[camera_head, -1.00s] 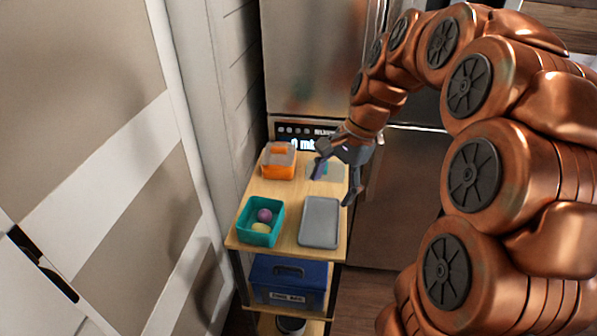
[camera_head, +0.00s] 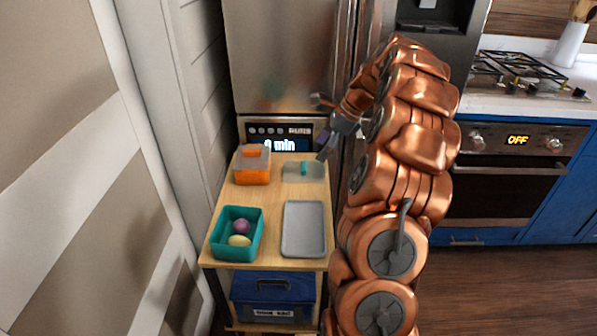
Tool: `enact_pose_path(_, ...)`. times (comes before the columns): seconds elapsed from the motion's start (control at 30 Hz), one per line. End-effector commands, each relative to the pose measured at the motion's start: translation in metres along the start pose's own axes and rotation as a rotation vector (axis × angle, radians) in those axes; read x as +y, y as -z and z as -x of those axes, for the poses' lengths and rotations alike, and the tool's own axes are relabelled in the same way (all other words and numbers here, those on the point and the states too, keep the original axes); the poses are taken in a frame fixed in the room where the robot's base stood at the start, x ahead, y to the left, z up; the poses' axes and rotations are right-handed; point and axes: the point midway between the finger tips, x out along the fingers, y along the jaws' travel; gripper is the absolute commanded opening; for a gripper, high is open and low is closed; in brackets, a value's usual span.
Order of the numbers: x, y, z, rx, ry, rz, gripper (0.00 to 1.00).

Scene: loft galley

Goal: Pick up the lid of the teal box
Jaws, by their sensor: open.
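The teal box (camera_head: 236,233) stands open at the front left of the wooden cart top, with a purple round thing (camera_head: 241,227) and a yellow one (camera_head: 239,240) inside. A clear lid with a teal handle (camera_head: 303,169) lies flat at the back right of the cart top, apart from the box. My gripper (camera_head: 321,128) is open and empty, above and slightly to the right of the lid. Its fingers are spread and do not appear to touch the lid.
An orange box with its lid on (camera_head: 252,166) stands left of the clear lid. A grey tray (camera_head: 304,229) lies right of the teal box. A blue case (camera_head: 273,296) sits on the shelf below. The fridge (camera_head: 280,60) rises behind the cart, and a wall panel is close at left.

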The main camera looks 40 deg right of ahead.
Motion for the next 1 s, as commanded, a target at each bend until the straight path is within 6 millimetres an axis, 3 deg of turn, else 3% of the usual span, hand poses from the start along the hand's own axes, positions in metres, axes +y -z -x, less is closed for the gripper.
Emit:
enact_pose_path(0.37, 0.002, -0.006, -0.031, 0.0, -0.007, 0.006, 0.81)
enact_pose_path(0.7, 0.003, -0.008, -0.071, 0.001, -0.003, 0.005, 0.81)
enact_pose_path(0.93, 0.002, -0.008, -0.071, 0.001, 0.0, 0.005, 0.81)
enact_pose_path(1.0, 0.002, -0.008, -0.071, 0.001, 0.0, 0.005, 0.74)
